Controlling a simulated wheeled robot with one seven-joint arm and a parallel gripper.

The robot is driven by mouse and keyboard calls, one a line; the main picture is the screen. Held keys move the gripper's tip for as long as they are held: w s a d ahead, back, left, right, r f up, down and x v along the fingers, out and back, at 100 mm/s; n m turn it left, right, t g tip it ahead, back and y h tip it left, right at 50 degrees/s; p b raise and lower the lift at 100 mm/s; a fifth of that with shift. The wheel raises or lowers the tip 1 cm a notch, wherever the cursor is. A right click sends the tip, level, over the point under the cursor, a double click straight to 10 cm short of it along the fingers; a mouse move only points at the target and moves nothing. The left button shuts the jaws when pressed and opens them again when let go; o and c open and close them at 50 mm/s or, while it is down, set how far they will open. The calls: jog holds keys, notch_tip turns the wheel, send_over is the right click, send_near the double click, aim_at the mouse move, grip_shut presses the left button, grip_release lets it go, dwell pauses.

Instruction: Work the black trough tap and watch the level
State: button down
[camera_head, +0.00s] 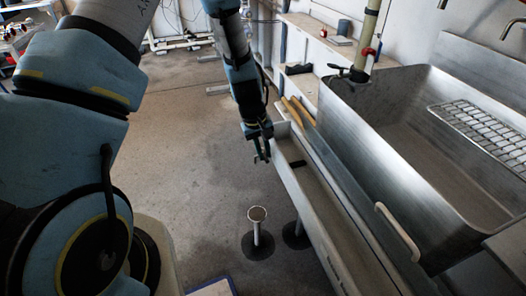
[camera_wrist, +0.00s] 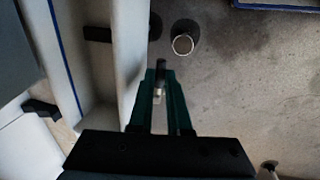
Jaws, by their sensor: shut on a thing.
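The long pale trough (camera_head: 327,205) runs along the left side of the steel sink, and it also shows in the wrist view (camera_wrist: 128,45). My gripper (camera_head: 262,158) is at the trough's outer wall, near its far end. In the wrist view my gripper (camera_wrist: 160,75) points down beside the wall. Its two dark green fingers are shut on a small dark piece with a pale lower part, which looks like the black trough tap (camera_wrist: 160,70). The fingers cover part of it. A black block (camera_head: 298,163) sits inside the trough. I cannot make out a water level.
The steel sink (camera_head: 390,120) with a wire rack (camera_head: 485,130) stands at the right. A pipe with a red valve (camera_head: 367,51) rises at its far corner.

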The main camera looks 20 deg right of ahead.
dwell(0.3)
jog(key=c, duration=0.9)
grip_release()
jog(key=shift+o, duration=0.2)
